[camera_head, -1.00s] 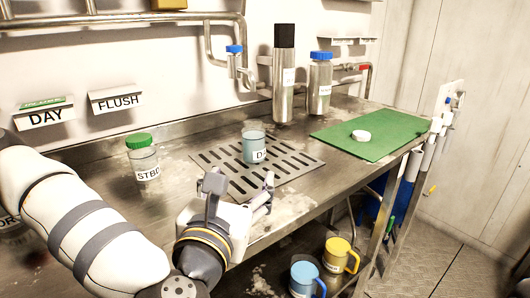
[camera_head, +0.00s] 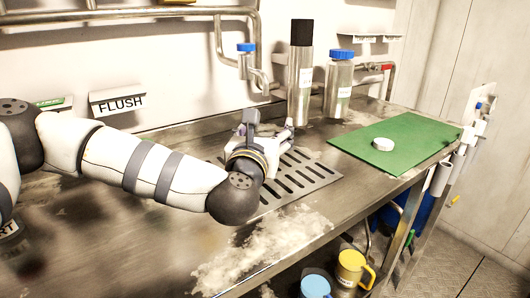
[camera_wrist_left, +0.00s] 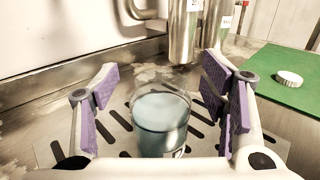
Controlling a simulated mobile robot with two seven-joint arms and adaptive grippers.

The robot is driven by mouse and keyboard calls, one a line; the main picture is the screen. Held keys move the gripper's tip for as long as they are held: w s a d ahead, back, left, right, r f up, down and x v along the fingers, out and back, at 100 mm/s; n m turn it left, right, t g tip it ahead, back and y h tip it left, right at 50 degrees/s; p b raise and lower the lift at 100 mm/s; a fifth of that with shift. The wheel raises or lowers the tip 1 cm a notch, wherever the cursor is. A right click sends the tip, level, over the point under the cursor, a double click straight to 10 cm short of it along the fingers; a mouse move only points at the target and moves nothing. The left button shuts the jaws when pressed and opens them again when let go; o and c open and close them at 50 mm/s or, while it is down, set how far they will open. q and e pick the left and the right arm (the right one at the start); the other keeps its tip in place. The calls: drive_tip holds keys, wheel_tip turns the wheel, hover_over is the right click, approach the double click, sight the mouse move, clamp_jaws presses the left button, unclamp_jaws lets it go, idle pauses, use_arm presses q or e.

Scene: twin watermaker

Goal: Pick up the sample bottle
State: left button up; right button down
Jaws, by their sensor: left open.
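A clear, lidless bottle (camera_wrist_left: 161,122) holding pale blue liquid stands upright on the slotted drain plate (camera_wrist_left: 50,150) in the left wrist view. It is between the two purple-padded fingers of my left gripper (camera_wrist_left: 162,92), with visible gaps on both sides. The left gripper (camera_head: 268,126) is open and reaches over the drain plate (camera_head: 318,172) in the head view, where it hides the bottle. My right gripper is not in view.
A tall steel bottle with a black top (camera_head: 301,75) and a steel bottle with a blue lid (camera_head: 339,85) stand behind. A green mat (camera_head: 415,137) with a white cap (camera_head: 383,144) lies to the right. Blue (camera_head: 315,287) and yellow (camera_head: 352,268) mugs are below the counter edge.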

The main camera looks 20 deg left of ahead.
use_arm(q)
clamp_jaws()
idle(0.4)
